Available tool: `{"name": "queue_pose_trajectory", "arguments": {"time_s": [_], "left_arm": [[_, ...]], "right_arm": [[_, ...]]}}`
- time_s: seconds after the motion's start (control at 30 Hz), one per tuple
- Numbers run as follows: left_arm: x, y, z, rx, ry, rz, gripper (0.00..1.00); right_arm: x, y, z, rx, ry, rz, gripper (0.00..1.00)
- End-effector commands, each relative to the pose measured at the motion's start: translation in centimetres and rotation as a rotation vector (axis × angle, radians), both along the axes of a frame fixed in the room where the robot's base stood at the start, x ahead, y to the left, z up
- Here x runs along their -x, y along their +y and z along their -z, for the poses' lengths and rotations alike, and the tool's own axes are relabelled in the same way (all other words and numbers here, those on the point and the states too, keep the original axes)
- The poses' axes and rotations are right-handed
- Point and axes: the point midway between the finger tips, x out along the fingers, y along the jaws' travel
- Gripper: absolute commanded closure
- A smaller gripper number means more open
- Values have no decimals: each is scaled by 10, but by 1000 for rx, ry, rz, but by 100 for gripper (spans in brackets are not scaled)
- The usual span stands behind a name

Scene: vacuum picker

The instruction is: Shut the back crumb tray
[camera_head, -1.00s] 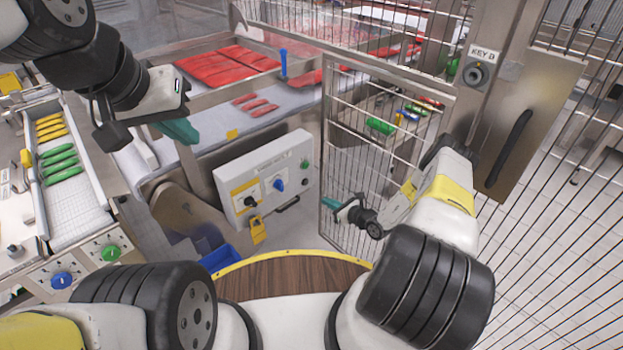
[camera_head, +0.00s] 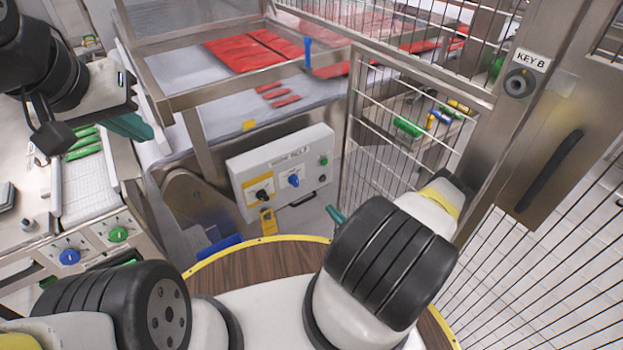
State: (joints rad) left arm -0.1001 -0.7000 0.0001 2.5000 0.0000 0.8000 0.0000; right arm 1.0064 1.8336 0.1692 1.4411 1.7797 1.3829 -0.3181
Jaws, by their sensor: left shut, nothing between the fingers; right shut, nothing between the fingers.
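I cannot make out a crumb tray for certain in the head view. A grey control box (camera_head: 315,146) with knobs, a yellow tag and a black handle low on its right side hangs at the side of the conveyor machine (camera_head: 232,111). My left gripper (camera_head: 130,126) is shut and empty, with teal fingertips, in front of the conveyor's left end. My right gripper (camera_head: 336,214) shows only a teal tip beside my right arm, right of the control box. It is shut and empty; the rest is hidden behind the arm.
A mesh guard (camera_head: 375,170) stands right of the control box, with a KEY B post (camera_head: 510,125) and a black-handled panel (camera_head: 545,165) beyond. A blue bin (camera_head: 220,245) is low beside the machine. A side conveyor (camera_head: 88,190) with green packs is at left.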

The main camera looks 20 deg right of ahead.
Motion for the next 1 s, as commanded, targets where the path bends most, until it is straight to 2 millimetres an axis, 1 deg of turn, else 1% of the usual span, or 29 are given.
{"name": "queue_pose_trajectory", "arguments": {"time_s": [0.03, 0.3, 0.5, 0.6, 0.7, 1.0], "left_arm": [[0, 0, 0, 0, 0, 0, 100], [0, 0, 0, 0, 0, 0, 100], [0, 0, 0, 0, 0, 0, 100], [0, 0, 0, 0, 0, 0, 100], [0, 0, 0, 0, 0, 0, 100], [0, 0, 0, 0, 0, 0, 100]], "right_arm": [[-9, 5, -1, -1, -2, -5, 100], [-64, 26, 0, -1, -2, -5, 100], [-97, 37, 0, 1, -1, -4, 100], [-107, 41, 0, 0, -1, -3, 100], [-114, 42, 0, 0, 0, -2, 100], [-116, 43, 0, -1, 1, -1, 100]]}}
